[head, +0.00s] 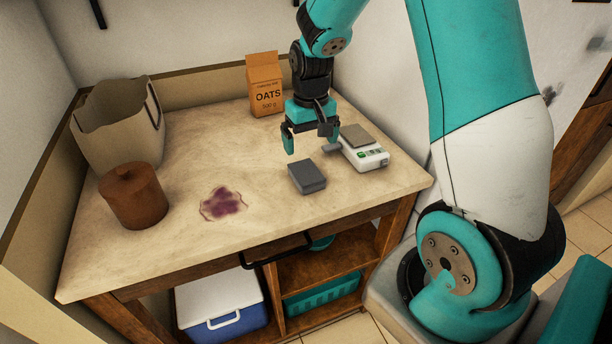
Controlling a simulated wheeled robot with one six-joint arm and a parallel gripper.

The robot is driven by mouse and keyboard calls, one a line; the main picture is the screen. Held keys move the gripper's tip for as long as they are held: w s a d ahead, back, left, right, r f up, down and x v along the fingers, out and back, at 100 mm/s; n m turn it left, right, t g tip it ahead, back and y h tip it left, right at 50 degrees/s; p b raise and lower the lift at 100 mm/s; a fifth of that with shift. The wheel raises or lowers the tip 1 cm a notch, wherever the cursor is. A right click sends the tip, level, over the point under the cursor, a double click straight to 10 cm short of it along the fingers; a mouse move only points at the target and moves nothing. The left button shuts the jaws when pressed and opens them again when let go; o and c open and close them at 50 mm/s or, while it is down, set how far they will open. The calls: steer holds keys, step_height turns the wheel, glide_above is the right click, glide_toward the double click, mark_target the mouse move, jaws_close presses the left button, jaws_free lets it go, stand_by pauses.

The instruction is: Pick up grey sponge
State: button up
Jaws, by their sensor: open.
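The grey sponge (307,177) is a small dark grey block lying flat on the worktop, right of its middle. My gripper (311,148) is open and empty. It points down just above and behind the sponge in the picture, with a gap between its fingertips and the sponge. Its right finger shows in front of the white scale's left side.
A white scale (368,157) stands close right of the sponge. An oats carton (265,85) is behind. A brown lidded jar (134,197) and a beige bag (118,130) stand left. A purple stain (223,203) marks the worktop (200,140). A cooler (220,300) sits below.

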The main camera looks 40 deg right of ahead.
glide_above(308, 176)
steer(key=f, duration=0.4)
steer(key=shift+d+f, duration=0.3)
steer(key=shift+f, duration=0.05)
steer(key=shift+a+f+p, duration=0.15)
steer(key=shift+f+p, duration=0.2)
steer(key=shift+f, duration=1)
steer(key=shift+a+f+p, duration=0.15)
steer(key=shift+f+p, duration=0.15)
steer(key=shift+f, duration=1)
steer(key=c, duration=1)
